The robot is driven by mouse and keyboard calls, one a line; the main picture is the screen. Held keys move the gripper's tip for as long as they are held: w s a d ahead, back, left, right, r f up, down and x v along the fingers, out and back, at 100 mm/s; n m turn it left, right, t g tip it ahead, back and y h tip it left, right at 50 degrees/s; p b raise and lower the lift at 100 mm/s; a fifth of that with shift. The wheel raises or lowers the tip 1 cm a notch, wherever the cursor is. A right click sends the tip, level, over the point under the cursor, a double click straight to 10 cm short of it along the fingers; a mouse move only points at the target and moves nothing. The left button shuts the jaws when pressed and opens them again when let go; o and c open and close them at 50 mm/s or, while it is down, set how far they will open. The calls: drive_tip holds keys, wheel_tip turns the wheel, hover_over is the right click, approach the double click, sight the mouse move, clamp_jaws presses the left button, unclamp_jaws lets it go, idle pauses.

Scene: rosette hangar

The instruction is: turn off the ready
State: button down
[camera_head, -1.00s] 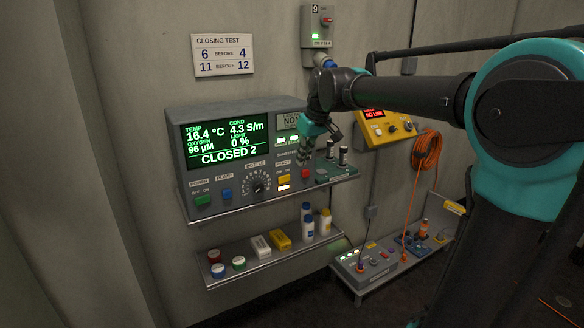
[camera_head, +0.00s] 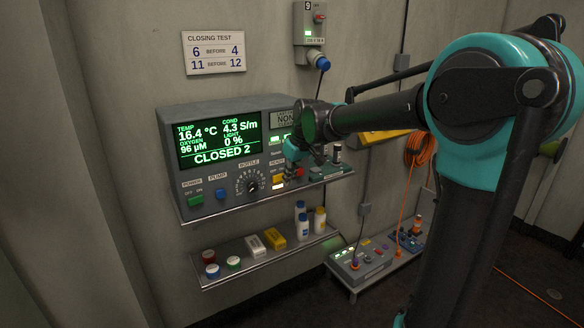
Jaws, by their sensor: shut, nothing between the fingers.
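The grey instrument console (camera_head: 228,110) stands on the upper shelf, its screen (camera_head: 218,140) reading CLOSED 2. A small label that seems to say READY (camera_head: 278,162) sits above a yellow switch (camera_head: 279,178). A bright white light (camera_head: 278,186) is lit just below the switch. A red button (camera_head: 299,173) shows to its right. My gripper (camera_head: 292,170) is shut and empty, pointing down in front of the console's right side, close to the yellow switch and the red button. I cannot tell whether it touches either. My gripper and wrist hide part of the right panel.
A black bottle dial (camera_head: 253,186), blue pump button (camera_head: 220,193) and green power switch (camera_head: 195,200) line the console's front. The lower shelf (camera_head: 215,280) holds jars, boxes and bottles. A yellow box (camera_head: 378,140) is partly behind my arm. A low bench (camera_head: 352,284) stands right.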

sight(279, 175)
drive_tip(key=shift+w+a+f, duration=0.2)
drive_tip(key=shift+w+a, duration=0.5)
drive_tip(key=shift+w, duration=0.1)
drive_tip(key=shift+w+a+f, duration=0.2)
drive_tip(key=shift+w+a, duration=0.5)
drive_tip(key=shift+w, duration=0.1)
drive_tip(key=shift+w+a+m, duration=0.15)
drive_tip(key=shift+a+m, duration=0.2)
drive_tip(key=shift+m, duration=0.15)
drive_tip(key=shift+w+d, duration=0.1)
drive_tip(key=shift+d, duration=0.05)
drive_tip(key=shift+w+d, duration=0.25)
drive_tip(key=shift+d, duration=0.4)
drive_tip(key=shift+s, duration=0.1)
